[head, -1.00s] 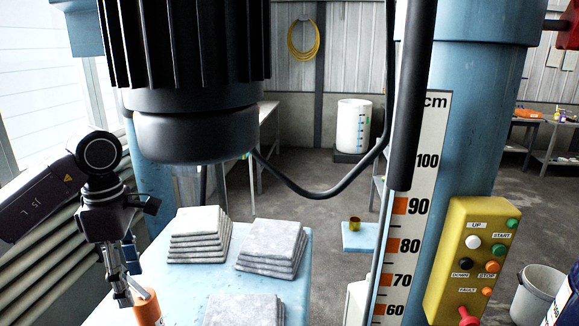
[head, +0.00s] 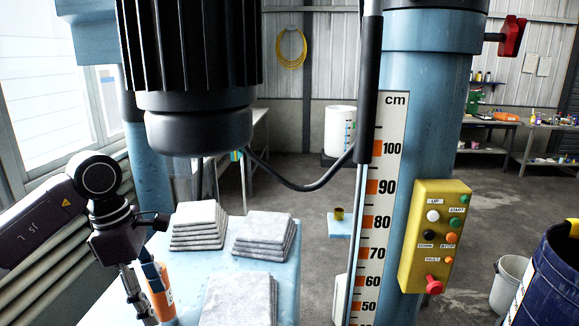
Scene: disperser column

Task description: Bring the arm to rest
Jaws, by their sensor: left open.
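My left arm comes in from the left edge. Its gripper (head: 150,306) points down at the lower left, with its fingers spread open. The fingertips are near the bottom of the view. My right gripper is not in view.
A blue column with a cm scale (head: 378,200) and a yellow button panel (head: 435,238) stand right. A dark blue drum (head: 550,280) and pale bucket (head: 510,287) are far right.

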